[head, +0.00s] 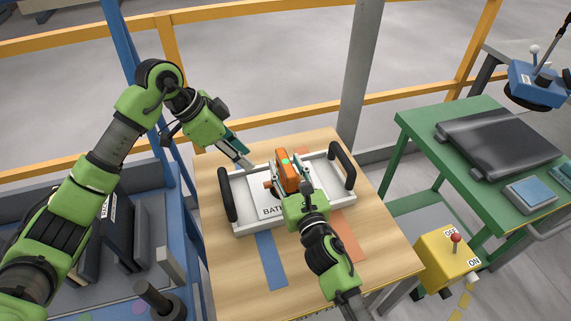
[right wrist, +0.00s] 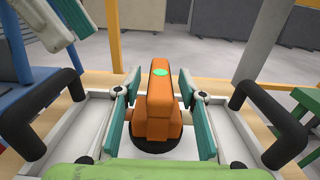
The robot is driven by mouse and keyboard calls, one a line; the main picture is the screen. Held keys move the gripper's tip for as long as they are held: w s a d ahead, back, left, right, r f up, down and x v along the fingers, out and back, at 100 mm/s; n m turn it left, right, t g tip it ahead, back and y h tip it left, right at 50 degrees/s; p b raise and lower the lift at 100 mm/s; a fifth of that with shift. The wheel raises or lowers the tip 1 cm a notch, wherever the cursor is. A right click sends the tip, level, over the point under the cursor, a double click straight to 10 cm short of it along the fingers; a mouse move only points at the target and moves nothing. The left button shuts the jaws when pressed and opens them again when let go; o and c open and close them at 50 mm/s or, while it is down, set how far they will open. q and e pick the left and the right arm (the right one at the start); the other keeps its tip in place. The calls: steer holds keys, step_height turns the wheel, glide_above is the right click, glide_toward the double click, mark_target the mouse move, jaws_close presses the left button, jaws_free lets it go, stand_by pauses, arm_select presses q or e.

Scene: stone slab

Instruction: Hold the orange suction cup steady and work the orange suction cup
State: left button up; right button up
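The orange suction cup (head: 287,178) stands upright on the white case lid marked "BAT…" (head: 243,203). It has a green light on top and a dark round base, seen in the right wrist view (right wrist: 158,105). My right gripper (right wrist: 158,92) is open, its teal-padded fingers on either side of the suction cup; narrow gaps show beside the cup's upper part. In the head view the right gripper (head: 297,190) partly hides the cup. My left gripper (head: 246,162) is above the case's back left part, left of the cup and apart from it; its finger opening is unclear.
The case has black handles at left (head: 227,195) and right (head: 343,165). It sits on a wooden table (head: 380,255) with blue and orange strips. A yellow switch box (head: 446,262) is at right. A green table (head: 480,170) holds a black case. Blue shelving stands at left.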

steer(key=shift+w+a, duration=0.15)
steer(key=shift+w, duration=0.25)
steer(key=shift+c, duration=0.5)
jaws_close()
stand_by(0.4)
